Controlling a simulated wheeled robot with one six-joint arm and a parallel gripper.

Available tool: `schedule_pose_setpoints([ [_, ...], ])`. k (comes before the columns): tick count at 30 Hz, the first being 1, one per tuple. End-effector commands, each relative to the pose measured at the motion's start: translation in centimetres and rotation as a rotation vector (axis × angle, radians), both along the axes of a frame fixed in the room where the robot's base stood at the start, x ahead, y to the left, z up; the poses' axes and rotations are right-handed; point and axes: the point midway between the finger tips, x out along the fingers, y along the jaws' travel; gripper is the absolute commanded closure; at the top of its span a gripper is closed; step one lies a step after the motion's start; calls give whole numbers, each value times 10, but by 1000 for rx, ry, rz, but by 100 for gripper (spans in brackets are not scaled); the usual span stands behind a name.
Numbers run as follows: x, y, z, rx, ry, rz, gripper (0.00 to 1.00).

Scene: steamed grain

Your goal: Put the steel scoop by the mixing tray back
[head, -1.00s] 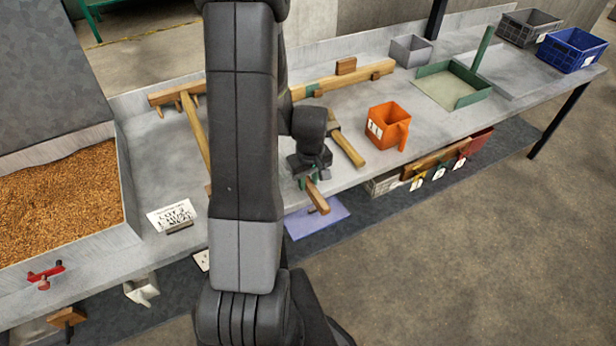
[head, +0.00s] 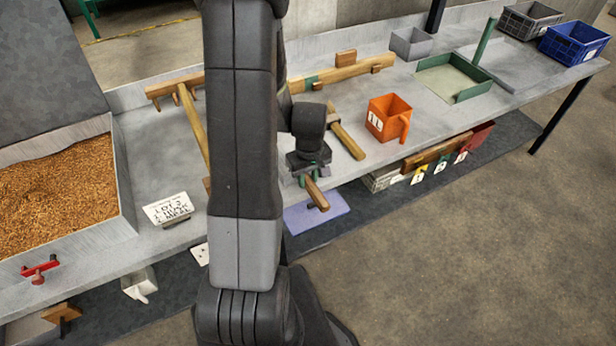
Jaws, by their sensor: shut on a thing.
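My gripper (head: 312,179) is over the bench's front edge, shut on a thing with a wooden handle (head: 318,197). The handle points down and towards the front. The rest of this thing is hidden behind my gripper and arm, so I cannot tell from its head whether it is the steel scoop. A green-rimmed tray (head: 480,91) with an upright green handle stands further right on the bench. A plain grey open box (head: 411,43) stands behind it to the left.
A wooden rail (head: 350,72) runs behind. A grain bin (head: 70,250) is at left. Small tagged items hang under the front edge.

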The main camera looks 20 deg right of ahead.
Motion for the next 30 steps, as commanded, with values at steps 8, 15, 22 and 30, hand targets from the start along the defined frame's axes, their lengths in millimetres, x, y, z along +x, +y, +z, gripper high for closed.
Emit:
schedule_pose_setpoints([
  [8, 0, 0, -2, 0, 0, 0, 100],
  [15, 0, 0, -5, 0, -1, 0, 67],
  [22, 0, 0, -5, 0, 0, 0, 49],
  [30, 0, 0, 1, -1, -2, 0, 49],
])
